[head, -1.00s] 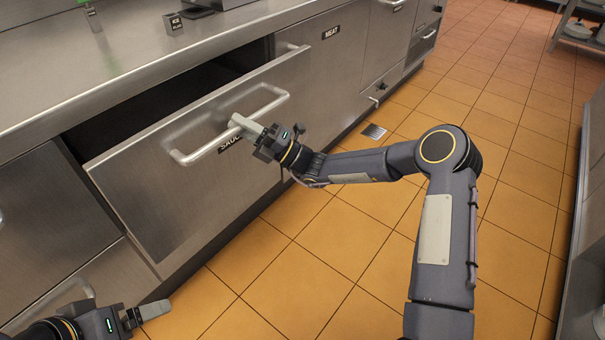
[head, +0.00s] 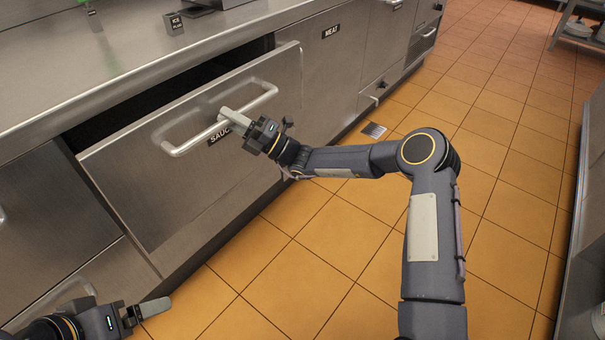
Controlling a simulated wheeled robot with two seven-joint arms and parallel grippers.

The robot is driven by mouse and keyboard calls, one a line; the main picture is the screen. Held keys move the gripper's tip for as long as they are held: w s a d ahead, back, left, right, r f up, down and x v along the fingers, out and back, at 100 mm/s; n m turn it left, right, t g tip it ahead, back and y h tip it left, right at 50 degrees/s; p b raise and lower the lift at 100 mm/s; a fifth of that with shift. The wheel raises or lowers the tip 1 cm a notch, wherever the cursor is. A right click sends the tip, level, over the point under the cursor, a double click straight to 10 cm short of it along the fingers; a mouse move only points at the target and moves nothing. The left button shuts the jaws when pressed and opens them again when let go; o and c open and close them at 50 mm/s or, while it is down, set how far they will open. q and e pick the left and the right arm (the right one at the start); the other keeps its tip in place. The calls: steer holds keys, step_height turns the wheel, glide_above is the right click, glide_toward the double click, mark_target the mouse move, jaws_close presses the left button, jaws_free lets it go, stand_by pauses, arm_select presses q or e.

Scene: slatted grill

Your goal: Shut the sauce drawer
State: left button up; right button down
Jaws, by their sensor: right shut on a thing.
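The sauce drawer (head: 200,185) is a steel front with a black label reading SAUC, the rest of the label hidden by my gripper. It stands partly open, with a dark gap behind its top edge. Its bar handle (head: 186,146) runs across the upper front. My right gripper (head: 232,119) is shut on the handle near its middle. My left gripper (head: 150,308) is low at the bottom left, in front of the cabinets and apart from the drawer; whether its jaws are open is unclear.
The steel counter (head: 150,55) runs above the drawer. A shut front labelled MEAT (head: 335,75) is to the right. Another handle (head: 60,298) is at the lower left, near my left gripper. The tiled floor (head: 310,250) is clear.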

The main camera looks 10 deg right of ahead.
steer(key=shift+w+a, duration=0.25)
steer(key=shift+w, duration=0.05)
steer(key=shift+w+a, duration=0.65)
steer(key=shift+w, duration=0.15)
steer(key=shift+w+a, duration=0.6)
steer(key=shift+w, duration=0.3)
steer(key=shift+w+a+b, duration=0.55)
steer(key=shift+w+a, duration=0.65)
steer(key=shift+w, duration=0.25)
steer(key=shift+w+a, duration=0.1)
